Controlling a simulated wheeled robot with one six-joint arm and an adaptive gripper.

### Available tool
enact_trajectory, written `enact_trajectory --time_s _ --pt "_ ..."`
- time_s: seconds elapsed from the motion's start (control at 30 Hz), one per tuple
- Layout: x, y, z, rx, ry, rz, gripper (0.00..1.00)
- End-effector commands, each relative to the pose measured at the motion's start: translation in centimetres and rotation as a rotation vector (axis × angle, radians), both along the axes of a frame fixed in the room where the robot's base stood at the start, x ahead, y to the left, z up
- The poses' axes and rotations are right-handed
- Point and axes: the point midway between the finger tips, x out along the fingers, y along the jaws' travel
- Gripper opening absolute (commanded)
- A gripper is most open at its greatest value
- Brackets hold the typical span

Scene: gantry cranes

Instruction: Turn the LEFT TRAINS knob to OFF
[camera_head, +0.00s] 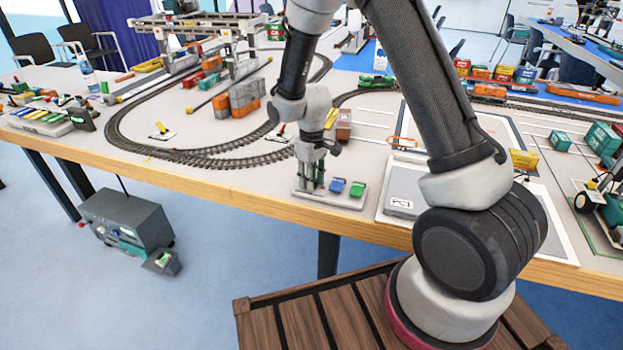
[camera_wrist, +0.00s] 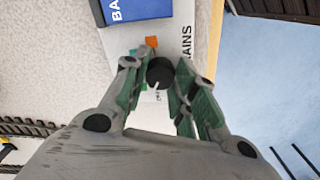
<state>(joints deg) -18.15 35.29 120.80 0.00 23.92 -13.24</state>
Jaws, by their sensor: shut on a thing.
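A round black knob (camera_wrist: 160,72) with a short white pointer line stands on a light control panel (camera_wrist: 118,38). The pointer faces the bottom of the wrist view, slightly left. An orange mark (camera_wrist: 152,41) lies just above the knob, and letters ending in "AINS" run along its right. Small lettering below the knob is too small to read. My gripper (camera_wrist: 158,70) is shut on the knob, with a green-padded finger at each side. In the head view, my gripper (camera_head: 312,184) reaches down to the left end of the panel (camera_head: 335,201) and hides the knob.
A blue block (camera_head: 337,185) and a green block (camera_head: 358,189) sit on the panel to the right of my gripper. Curved train track (camera_head: 215,158) lies behind and left. A flat white PC1 board (camera_head: 425,208) lies to the right. The wooden table edge (camera_head: 240,198) is close in front.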

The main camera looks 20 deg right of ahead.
Motion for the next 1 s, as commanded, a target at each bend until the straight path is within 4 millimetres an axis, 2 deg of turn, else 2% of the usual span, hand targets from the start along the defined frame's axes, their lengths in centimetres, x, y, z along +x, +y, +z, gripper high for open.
enact_trajectory --time_s 0.2,0.5,1.0 --pt "0.01 0.00 0.02 0.000 0.000 0.168 0.04" --pt "0.02 0.00 0.03 0.000 0.000 0.331 0.04" --pt "0.04 0.00 0.04 0.000 -0.001 0.396 0.04"
